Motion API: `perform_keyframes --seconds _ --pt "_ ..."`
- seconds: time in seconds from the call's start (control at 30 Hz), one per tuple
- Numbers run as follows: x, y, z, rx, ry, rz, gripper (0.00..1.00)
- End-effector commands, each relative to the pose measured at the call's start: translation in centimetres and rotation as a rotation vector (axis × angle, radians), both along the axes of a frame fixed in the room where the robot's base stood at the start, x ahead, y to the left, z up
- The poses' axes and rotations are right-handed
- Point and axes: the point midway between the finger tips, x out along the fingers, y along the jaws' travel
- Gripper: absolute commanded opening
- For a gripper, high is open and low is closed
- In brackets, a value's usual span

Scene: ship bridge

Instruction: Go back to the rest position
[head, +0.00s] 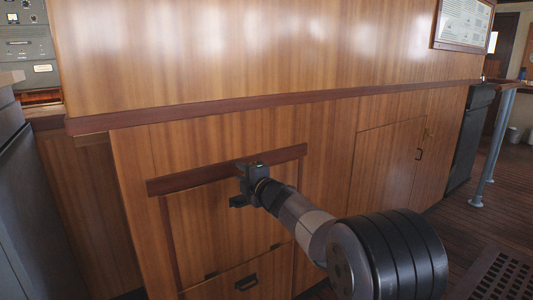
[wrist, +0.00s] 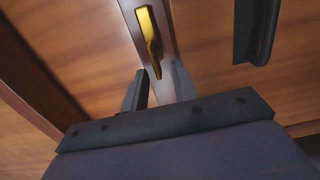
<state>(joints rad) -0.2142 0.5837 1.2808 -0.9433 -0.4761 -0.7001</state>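My gripper (head: 238,186) is at the wooden cabinet front, by the dark red-brown rail (head: 175,183). In the wrist view its two fingers (wrist: 159,78) stand apart with nothing clamped between them. A brass-yellow handle or latch (wrist: 150,38) on a pale strip shows just beyond the fingertips. Its lower end lines up with the gap between them. I cannot tell whether a finger touches it. My arm reaches in from the lower right in the head view, and the gripper hides part of the rail.
A cabinet door (head: 385,165) is to the right. A dark edge (wrist: 255,30) shows at upper right in the wrist view. Open floor (head: 455,235) lies at right.

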Motion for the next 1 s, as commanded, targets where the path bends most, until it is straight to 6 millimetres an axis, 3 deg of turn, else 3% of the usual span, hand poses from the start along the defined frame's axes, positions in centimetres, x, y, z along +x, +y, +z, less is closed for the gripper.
perform_keyframes --seconds 0.47,1.0 --pt "-0.4 -0.3 0.1 0.002 0.002 -0.001 0.27" --pt "-7.1 -4.8 0.1 0.0 0.001 -0.002 0.27"
